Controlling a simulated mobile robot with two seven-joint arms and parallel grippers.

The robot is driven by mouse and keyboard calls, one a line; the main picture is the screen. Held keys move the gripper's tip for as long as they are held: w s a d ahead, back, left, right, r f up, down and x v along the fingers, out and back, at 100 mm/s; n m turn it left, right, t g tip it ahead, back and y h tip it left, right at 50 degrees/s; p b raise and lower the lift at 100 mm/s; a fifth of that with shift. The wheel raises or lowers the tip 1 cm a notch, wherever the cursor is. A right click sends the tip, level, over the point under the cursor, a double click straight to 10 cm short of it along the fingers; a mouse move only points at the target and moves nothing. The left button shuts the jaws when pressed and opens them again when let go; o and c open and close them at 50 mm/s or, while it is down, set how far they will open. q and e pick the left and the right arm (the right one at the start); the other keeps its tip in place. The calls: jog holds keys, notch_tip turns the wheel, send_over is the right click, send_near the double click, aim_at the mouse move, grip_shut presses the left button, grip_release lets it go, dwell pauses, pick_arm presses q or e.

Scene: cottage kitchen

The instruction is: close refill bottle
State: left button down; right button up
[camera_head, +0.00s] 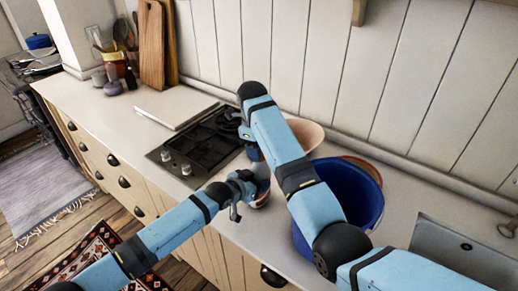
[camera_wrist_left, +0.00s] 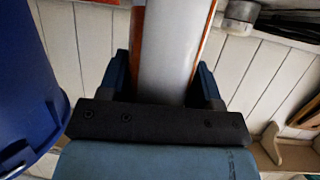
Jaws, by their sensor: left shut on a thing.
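The refill bottle is a pale grey-white cylinder (camera_wrist_left: 168,50) with orange edges, filling the middle of the left wrist view between my two blue fingers. My left gripper (camera_head: 246,190) is shut on it above the front edge of the counter. In the head view only a small part of the bottle (camera_head: 262,197) shows beside the gripper. My right gripper (camera_head: 250,140) is above and behind the left one, near the bottle's upper end. The bottle's top and any cap are hidden by the grippers, and the right fingers are too small to read.
A blue bucket (camera_head: 366,205) stands on the counter to the right, with a peach bowl (camera_head: 307,133) behind it. A black gas hob (camera_head: 200,145) is to the left. A sink (camera_head: 465,250) is at the far right. Clear counter (camera_head: 110,120) lies further left.

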jog(key=shift+o, duration=1.3)
jog(key=shift+c, duration=0.4)
